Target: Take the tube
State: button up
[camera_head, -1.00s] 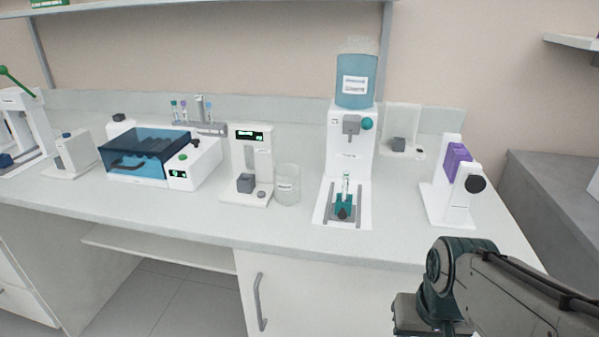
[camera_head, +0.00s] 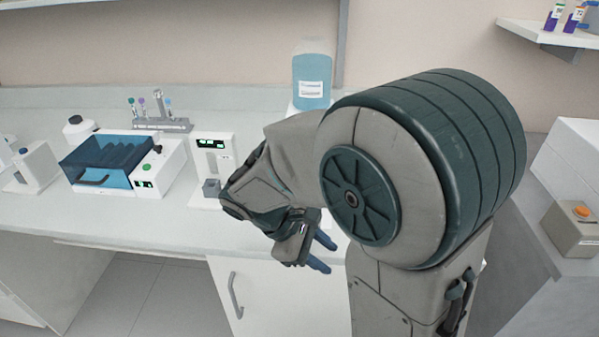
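Several small tubes with coloured caps (camera_head: 142,104) stand in a grey rack (camera_head: 160,124) at the back of the bench. The dispenser with the blue water bottle (camera_head: 312,80) is mostly hidden behind my arm, so the clear tube seen earlier on its teal holder does not show now. My gripper (camera_head: 324,254) is in front of the bench edge, right of the rack and lower in the picture. Its two blue fingers are apart, with nothing visible between them.
A machine with a blue lid (camera_head: 105,162) and a small white device with a green display (camera_head: 213,160) stand on the bench. A grey box with an orange button (camera_head: 575,228) is at right.

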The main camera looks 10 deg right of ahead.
jog(key=w+a+r+n+t+h, duration=0.1)
jog(key=w+n+h, duration=0.1)
jog(key=w+a+n+t+h+p, duration=0.1)
jog(key=a+n, duration=0.1)
jog(key=w+a+r+n+t+h+p, duration=0.1)
jog(key=w+a+n+h, duration=0.1)
jog(key=shift+w+r+h, duration=0.3)
jog(key=w+a+n+t+h, duration=0.1)
jog(key=a, duration=0.1)
jog(key=w+a+r+n+t+h+p, duration=0.1)
jog(key=a+n+t, duration=0.1)
jog(key=a, duration=0.1)
jog(key=w+a+r+n+t+h, duration=0.1)
jog(key=a+n+t, duration=0.1)
jog(key=shift+w+a+p, duration=0.2)
jog(key=shift+w+p, duration=0.15)
jog(key=shift+w, duration=0.05)
jog(key=x, duration=0.8)
jog(key=shift+w+d+p, duration=0.1)
jog(key=shift+w+p, duration=0.1)
jog(key=shift+p, duration=0.15)
jog(key=x, duration=0.3)
jog(key=p+x, duration=0.1)
jog(key=x, duration=0.1)
jog(key=shift+w+r, duration=0.25)
jog(key=shift+w, duration=0.05)
grip_shut()
